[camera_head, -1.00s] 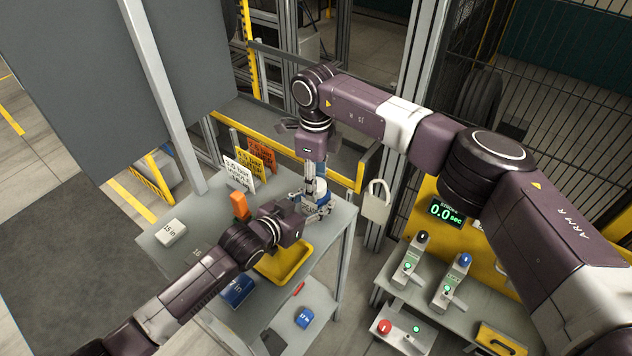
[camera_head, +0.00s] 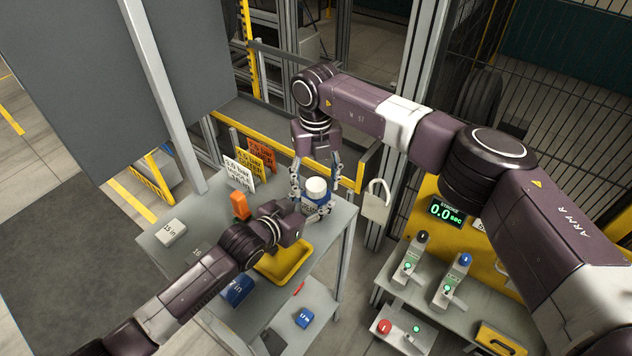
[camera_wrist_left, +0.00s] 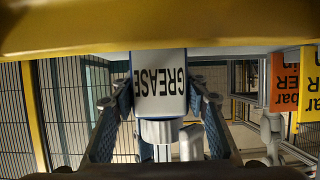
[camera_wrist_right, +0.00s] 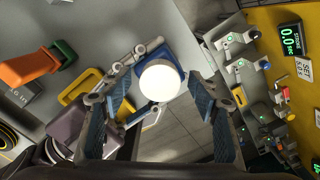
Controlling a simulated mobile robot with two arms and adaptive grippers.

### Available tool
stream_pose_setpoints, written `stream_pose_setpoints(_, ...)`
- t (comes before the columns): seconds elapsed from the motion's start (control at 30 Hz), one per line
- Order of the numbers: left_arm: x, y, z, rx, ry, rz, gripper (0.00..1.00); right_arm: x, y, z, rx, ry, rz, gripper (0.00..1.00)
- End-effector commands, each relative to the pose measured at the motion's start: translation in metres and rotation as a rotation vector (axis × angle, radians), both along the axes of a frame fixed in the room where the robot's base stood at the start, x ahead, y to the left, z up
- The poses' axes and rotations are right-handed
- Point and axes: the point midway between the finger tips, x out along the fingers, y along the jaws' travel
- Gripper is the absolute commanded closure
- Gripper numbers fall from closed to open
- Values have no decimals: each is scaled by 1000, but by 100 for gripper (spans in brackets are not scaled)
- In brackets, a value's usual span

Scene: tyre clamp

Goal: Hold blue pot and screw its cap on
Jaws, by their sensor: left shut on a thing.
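The blue pot (camera_head: 316,206) stands upright near the right end of the grey table, with its white cap (camera_head: 316,186) on top. How tightly the cap sits cannot be told. My left gripper (camera_head: 306,213) is shut on the pot from the side. In the left wrist view the pot's GREASE label (camera_wrist_left: 160,82) lies between the fingers, with the cap (camera_wrist_left: 159,131) below it in the picture. My right gripper (camera_head: 317,174) points down over the pot and is open. In the right wrist view its fingers are apart on either side of the round cap (camera_wrist_right: 160,82), with gaps.
A yellow tray (camera_head: 285,267) and an orange-handled thing (camera_head: 240,206) are near my left gripper. Sign cards (camera_head: 240,172) stand at the table's back. A grey block (camera_head: 171,232) lies at the left. A control stand (camera_head: 430,290) stands to the right, beside a padlock shape (camera_head: 377,200).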

Motion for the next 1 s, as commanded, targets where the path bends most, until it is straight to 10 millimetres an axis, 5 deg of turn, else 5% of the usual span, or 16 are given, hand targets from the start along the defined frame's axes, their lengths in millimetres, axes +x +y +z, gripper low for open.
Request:
stream_pose_setpoints(0.33,0,0,0,-1,1,0,100,1,0,10,0,-2,2,45)
stream_pose_setpoints(0.8,0,0,0,-1,1,0,100,1,0,100,0,-1,0,45)
stream_pose_setpoints(1.0,0,0,0,-1,1,0,100,1,0,118,0,0,0,45)
